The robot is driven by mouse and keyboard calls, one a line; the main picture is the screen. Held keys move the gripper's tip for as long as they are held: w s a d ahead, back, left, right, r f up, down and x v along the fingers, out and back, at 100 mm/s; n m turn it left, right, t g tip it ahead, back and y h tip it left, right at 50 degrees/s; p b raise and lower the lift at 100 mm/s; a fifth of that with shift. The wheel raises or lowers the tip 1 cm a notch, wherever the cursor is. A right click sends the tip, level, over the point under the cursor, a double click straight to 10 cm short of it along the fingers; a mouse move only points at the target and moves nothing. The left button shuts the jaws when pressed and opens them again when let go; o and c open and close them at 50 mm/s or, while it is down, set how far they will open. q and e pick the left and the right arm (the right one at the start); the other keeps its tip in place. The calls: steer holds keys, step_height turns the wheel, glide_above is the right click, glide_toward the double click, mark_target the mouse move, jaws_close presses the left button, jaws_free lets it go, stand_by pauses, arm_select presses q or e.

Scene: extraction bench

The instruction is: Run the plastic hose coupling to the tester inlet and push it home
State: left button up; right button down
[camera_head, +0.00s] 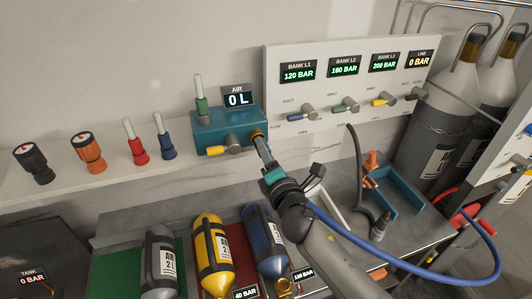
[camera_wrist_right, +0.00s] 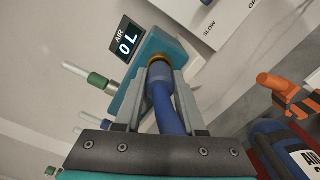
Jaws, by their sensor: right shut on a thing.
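The tester is a teal box (camera_head: 225,130) on the shelf below the "0 L" display. Its brass inlet (camera_head: 256,134) faces my right gripper (camera_head: 264,150). My right gripper is shut on the blue hose coupling (camera_wrist_right: 161,95), with one finger on each side. In the right wrist view the coupling's end meets the brass inlet (camera_wrist_right: 159,64), roughly in line with it. How deep it sits cannot be told. The blue hose (camera_head: 400,272) loops from near my right wrist to the right. In the head view my fingers mostly hide the coupling. My left gripper is not in view.
A valve panel (camera_head: 350,75) with pressure displays stands behind. Grey, yellow and blue bottles (camera_head: 212,256) lie on the bench in front. A teal tray (camera_head: 405,195) and a black hose (camera_head: 355,150) are at right. Several coloured fittings (camera_head: 135,145) stand left of the tester.

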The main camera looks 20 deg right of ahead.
steer(key=shift+w, duration=0.25)
steer(key=shift+c, duration=2.1)
jaws_free()
steer(key=shift+s, duration=0.1)
steer(key=s+b, duration=0.2)
steer(key=s, duration=1.3)
steer(key=shift+d, duration=0.2)
